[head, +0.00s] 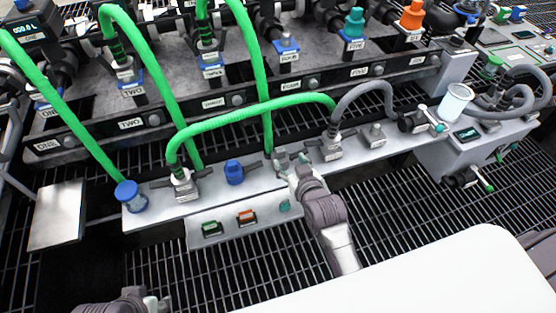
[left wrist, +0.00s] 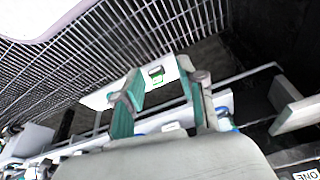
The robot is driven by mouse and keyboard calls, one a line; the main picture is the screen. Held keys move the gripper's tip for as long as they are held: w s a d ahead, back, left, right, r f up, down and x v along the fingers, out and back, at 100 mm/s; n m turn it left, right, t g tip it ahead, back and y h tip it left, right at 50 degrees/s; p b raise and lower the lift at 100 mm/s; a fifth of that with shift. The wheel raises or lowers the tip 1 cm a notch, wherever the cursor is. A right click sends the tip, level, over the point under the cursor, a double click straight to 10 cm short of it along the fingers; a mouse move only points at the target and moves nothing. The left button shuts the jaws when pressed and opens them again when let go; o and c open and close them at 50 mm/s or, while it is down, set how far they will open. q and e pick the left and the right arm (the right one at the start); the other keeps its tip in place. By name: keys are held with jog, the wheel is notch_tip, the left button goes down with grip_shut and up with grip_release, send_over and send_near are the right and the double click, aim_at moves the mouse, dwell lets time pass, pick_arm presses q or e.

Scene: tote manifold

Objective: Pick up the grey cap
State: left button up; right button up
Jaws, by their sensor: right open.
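My right gripper (head: 295,166) is open above the pale manifold bar (head: 215,185), its arm rising from the bottom of the head view. A small grey fitting, possibly the grey cap (head: 280,159), is right at its fingertips and partly hidden; I cannot tell whether they touch. Another grey fitting (head: 374,134) stands further right on the bar. My left gripper (left wrist: 160,98) is open and empty in the left wrist view, its two teal-padded fingers spread. In the head view only part of the left arm shows at the bottom left corner.
A blue cap (head: 234,172) and a round blue cap (head: 126,195) sit on the bar to the left. Green hoses (head: 250,108) arch over it, and a grey hose (head: 363,92) lies right. Dark grating surrounds the bar.

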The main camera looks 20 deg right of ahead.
aim_at(281, 153)
jog(key=x, duration=0.3)
jog(key=shift+w+f+b, duration=0.25)
jog(key=shift+w+b, duration=0.05)
jog(key=shift+b, duration=0.1)
jog(key=shift+w+a+f+b, duration=0.1)
jog(key=shift+w+f+b, duration=0.2)
jog(key=shift+w, duration=0.2)
jog(key=shift+w+f+b, duration=0.4)
jog(key=shift+w+f, duration=0.05)
jog(key=shift+w, duration=0.15)
jog(key=shift+b+x, duration=0.35)
jog(key=shift+x, duration=0.85)
jog(key=shift+w+a, duration=0.1)
jog(key=shift+w, duration=0.1)
pick_arm(q)
jog(key=w+t, duration=0.1)
jog(key=w+d+t, duration=0.1)
jog(key=w, duration=0.1)
jog(key=w+t, duration=0.1)
jog(key=w, duration=0.1)
jog(key=shift+w+d+r+h, duration=0.15)
jog(key=shift+w+d+h, duration=0.15)
jog(key=shift+h, duration=0.1)
pick_arm(e)
grip_shut()
